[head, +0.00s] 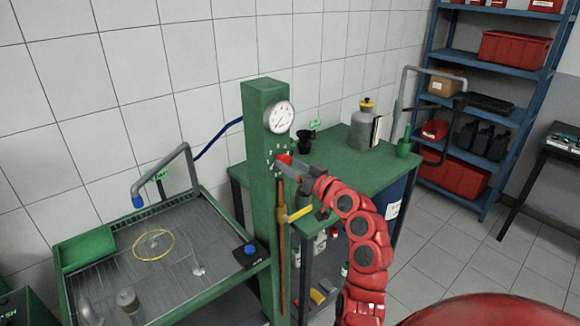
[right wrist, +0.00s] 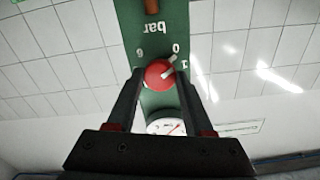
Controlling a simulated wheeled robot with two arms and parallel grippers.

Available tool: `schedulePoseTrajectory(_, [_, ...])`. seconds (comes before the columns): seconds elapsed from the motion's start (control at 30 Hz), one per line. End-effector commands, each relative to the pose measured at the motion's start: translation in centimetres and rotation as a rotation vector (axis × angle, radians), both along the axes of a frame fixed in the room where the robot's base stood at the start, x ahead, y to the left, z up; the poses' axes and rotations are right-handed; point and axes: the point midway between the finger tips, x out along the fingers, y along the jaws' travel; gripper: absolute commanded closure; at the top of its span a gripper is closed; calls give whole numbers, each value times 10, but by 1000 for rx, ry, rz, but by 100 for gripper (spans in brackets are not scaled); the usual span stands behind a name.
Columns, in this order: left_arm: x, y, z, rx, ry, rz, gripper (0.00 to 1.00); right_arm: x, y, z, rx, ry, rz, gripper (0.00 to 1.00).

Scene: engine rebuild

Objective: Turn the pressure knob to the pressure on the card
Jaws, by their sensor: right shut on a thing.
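The red pressure knob (head: 284,159) sits on the front of the green column (head: 264,200), below the round white gauge (head: 278,116). My right gripper (head: 288,164) is at the knob. In the right wrist view the knob (right wrist: 159,74) is between the two fingers of the gripper (right wrist: 160,78), which are shut on it. Its pale pointer aims toward the 0 of the printed scale, where a 6 and "bar" also show. The gauge (right wrist: 166,127) has a red needle, but its reading is too small to tell. I cannot make out a pressure card. My left gripper is not in view.
A washing tray (head: 190,245) with a bent grey spout stands left of the column. A green bench (head: 345,165) with a grey bottle (head: 362,125) is behind to the right. A yellow lever (head: 300,213) sticks out below my right gripper. Blue shelves stand farther right.

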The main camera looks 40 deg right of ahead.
Motion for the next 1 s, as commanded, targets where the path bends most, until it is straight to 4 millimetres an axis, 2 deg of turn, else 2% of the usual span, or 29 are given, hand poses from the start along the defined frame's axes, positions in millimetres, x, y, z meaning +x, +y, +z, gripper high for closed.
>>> schedulePoseTrajectory(0.47, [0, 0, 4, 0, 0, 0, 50, 0, -1, 1, 447, 35, 0, 100])
schedulePoseTrajectory(1.0, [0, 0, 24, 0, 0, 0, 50, 0, -1, 3, 960, 73, -2, 100])
